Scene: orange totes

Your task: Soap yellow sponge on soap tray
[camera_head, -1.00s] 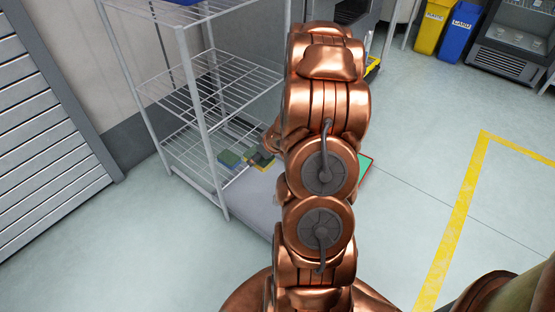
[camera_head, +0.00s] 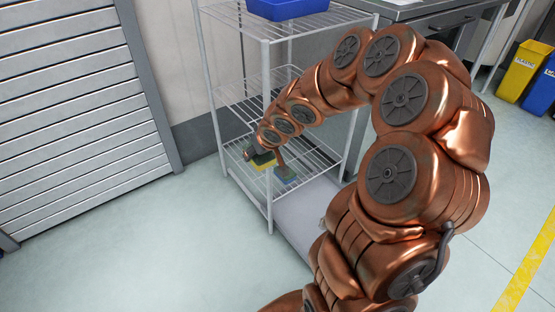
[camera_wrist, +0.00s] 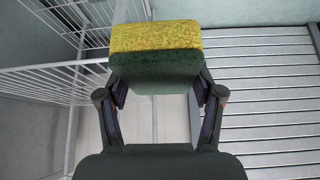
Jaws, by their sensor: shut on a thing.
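My gripper (camera_wrist: 157,92) is shut on the yellow sponge (camera_wrist: 155,37), which has a dark green layer on the side nearer the palm. In the head view my gripper (camera_head: 252,149) is at the left end of my arm, in front of the wire rack, with the yellow sponge (camera_head: 262,161) at its fingers. The sponge is held clear of any surface in the wrist view. I cannot make out the soap tray in the current views.
A blue bin (camera_head: 287,8) sits on the rack's top shelf. A slatted shutter (camera_head: 80,110) stands to the left. The floor (camera_head: 150,235) before it is clear.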

